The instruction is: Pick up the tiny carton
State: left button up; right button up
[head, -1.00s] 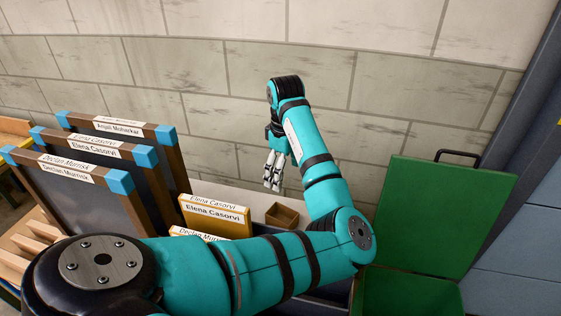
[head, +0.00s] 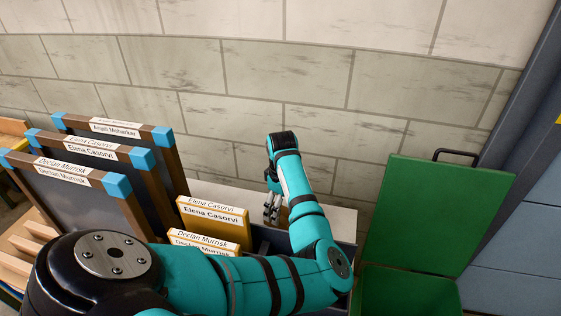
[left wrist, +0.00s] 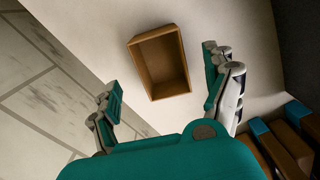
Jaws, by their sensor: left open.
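The tiny carton (left wrist: 160,62) is a small brown box with an open top. In the left wrist view it stands on a pale surface, ahead of my left gripper (left wrist: 163,80) and between the lines of its two spread fingers. The fingers are open, with nothing between the pads, and appear apart from the carton. In the head view my left gripper (head: 272,212) is low over the pale ledge by the wall, and my arm hides most of the carton. My right gripper is not in view.
Yellow name-labelled blocks (head: 213,225) stand left of my left gripper. Dark framed boards with blue corners (head: 85,180) stand further left. A green bin with a raised lid (head: 430,215) is at the right. The brick wall (head: 310,110) is close behind the ledge.

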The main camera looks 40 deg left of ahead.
aim_at(281, 218)
pick_arm(q)
notch_tip(281, 218, down, 5)
jog(key=shift+s+a+r+p, duration=0.1)
jog(key=shift+s+a+p, duration=0.05)
jog(key=shift+p, duration=0.5)
jog(key=c, duration=1)
